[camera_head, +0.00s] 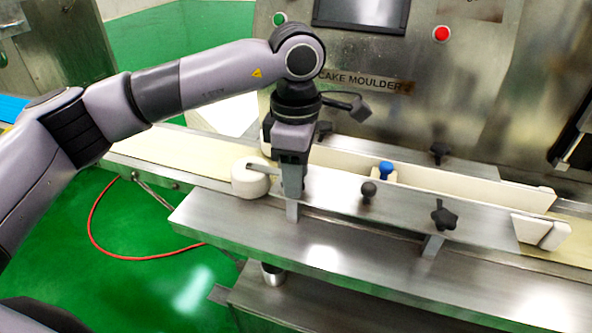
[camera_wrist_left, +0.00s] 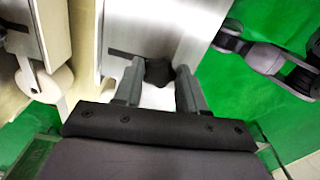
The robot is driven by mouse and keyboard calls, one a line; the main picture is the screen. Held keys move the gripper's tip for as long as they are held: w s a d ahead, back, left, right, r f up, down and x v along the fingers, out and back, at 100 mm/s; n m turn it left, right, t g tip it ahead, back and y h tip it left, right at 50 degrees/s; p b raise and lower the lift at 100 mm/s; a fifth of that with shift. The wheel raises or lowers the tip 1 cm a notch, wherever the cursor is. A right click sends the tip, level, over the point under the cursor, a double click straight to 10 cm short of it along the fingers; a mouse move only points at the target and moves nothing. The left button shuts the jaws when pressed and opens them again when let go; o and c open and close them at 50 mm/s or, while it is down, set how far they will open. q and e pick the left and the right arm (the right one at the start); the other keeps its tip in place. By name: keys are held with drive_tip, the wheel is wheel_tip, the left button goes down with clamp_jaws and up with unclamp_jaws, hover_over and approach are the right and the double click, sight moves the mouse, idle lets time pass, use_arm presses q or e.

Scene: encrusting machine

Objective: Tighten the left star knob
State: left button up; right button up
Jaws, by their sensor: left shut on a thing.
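My left gripper (camera_head: 292,200) points down over the metal guide plate at the front of the machine. In the left wrist view its two fingers (camera_wrist_left: 159,88) stand on either side of a black star knob (camera_wrist_left: 160,72), the left one, and are shut on it. In the head view the gripper hides this knob. A second black star knob (camera_head: 444,215) sits further right on the same plate. My right gripper is not in view.
A white roller (camera_head: 250,178) is just left of my left gripper. A dark ball knob (camera_head: 368,190) and a blue knob (camera_head: 386,170) stand to its right. The cream conveyor belt (camera_head: 165,152) runs behind the plate. A red hose (camera_head: 95,215) lies on the green floor.

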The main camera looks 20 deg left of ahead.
use_arm(q)
drive_tip(key=o, duration=1.1)
drive_tip(key=shift+c, duration=0.2)
drive_tip(key=shift+r, duration=0.1)
wheel_tip(320, 180, up, 7)
drive_tip(key=shift+r, duration=0.1)
